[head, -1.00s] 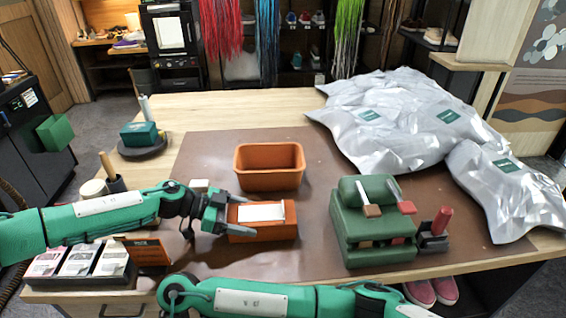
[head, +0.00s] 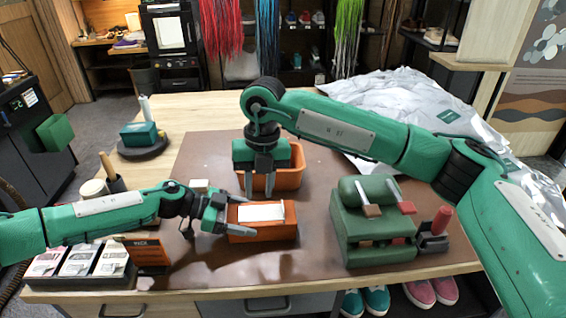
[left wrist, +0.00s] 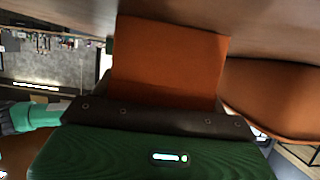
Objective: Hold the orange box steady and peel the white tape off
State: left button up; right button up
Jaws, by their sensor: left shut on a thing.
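The orange box (head: 262,232) sits on the brown mat with the white tape (head: 261,212) lying flat across its top. My left gripper (head: 222,214) comes in from the left and is shut on the box's left end. The box (left wrist: 168,65) fills the middle of the left wrist view, right at the gripper; the tape does not show there. My right gripper (head: 260,188) points down just behind and above the box, in front of the orange bin. Its two fingers look apart with nothing between them.
The orange bin (head: 291,176) stands behind the box, partly covered by my right gripper. A green tool block (head: 372,235) with handles stands to the right. Silvery bags (head: 400,95) lie at the back right. A card tray (head: 80,265) stands front left. The mat in front is clear.

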jog(key=w+d+r+m+t+h, duration=0.1)
jog(key=w+d+r+m, duration=0.15)
jog(key=w+d, duration=0.2)
send_near(261, 210)
jog(key=shift+n, duration=0.45)
jog(key=d+f, duration=0.1)
jog(key=f, duration=0.1)
jog(key=d+f, duration=0.2)
jog(key=s+d+f, duration=0.1)
jog(key=d+f, duration=0.1)
jog(key=shift+d+f, duration=0.15)
jog(key=shift+f, duration=0.25)
grip_shut()
